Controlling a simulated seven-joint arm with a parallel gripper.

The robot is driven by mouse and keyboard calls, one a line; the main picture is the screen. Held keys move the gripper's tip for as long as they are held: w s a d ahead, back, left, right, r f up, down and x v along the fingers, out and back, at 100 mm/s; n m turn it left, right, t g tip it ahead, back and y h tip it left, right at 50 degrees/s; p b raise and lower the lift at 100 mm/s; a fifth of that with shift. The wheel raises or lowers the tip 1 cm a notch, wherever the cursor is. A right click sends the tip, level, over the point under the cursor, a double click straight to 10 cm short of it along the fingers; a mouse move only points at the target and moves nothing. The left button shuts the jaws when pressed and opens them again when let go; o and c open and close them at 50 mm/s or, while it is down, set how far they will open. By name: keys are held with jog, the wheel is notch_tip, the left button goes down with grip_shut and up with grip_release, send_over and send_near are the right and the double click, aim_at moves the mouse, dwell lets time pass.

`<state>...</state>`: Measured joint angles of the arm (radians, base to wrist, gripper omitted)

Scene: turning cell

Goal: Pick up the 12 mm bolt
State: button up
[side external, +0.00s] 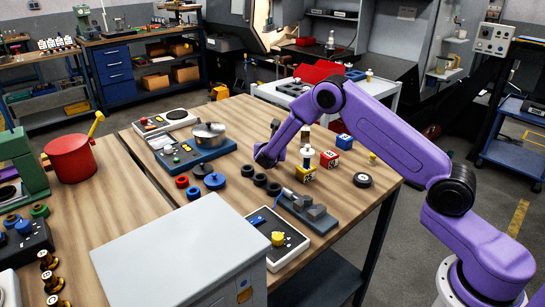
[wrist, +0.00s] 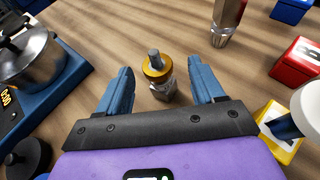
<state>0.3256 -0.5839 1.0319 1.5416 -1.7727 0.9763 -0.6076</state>
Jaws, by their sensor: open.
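My gripper (wrist: 160,76) is open, with its two blue fingers spread apart in the wrist view. A small upright piece (wrist: 157,70) with a brass-coloured collar, a grey stud on top and a shiny metal body stands between and slightly beyond the fingers. I see no clear contact with it. It may be the 12 mm bolt, but no size can be read. In the side view my gripper (side external: 265,160) is low over the wooden table, left of the coloured cubes; its fingers are small and dark there, and the piece cannot be made out.
A steel pot (wrist: 30,52) on a blue scale is at the left. A tall metal-tipped piece (wrist: 226,22), a red cube (wrist: 296,62) and a yellow cube (wrist: 280,130) are at the right. Black rings (side external: 260,180) and a grey vise (side external: 306,207) lie nearer the side camera.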

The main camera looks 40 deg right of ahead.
jog(key=shift+x, duration=2.6)
jog(key=shift+a, duration=0.15)
grip_shut()
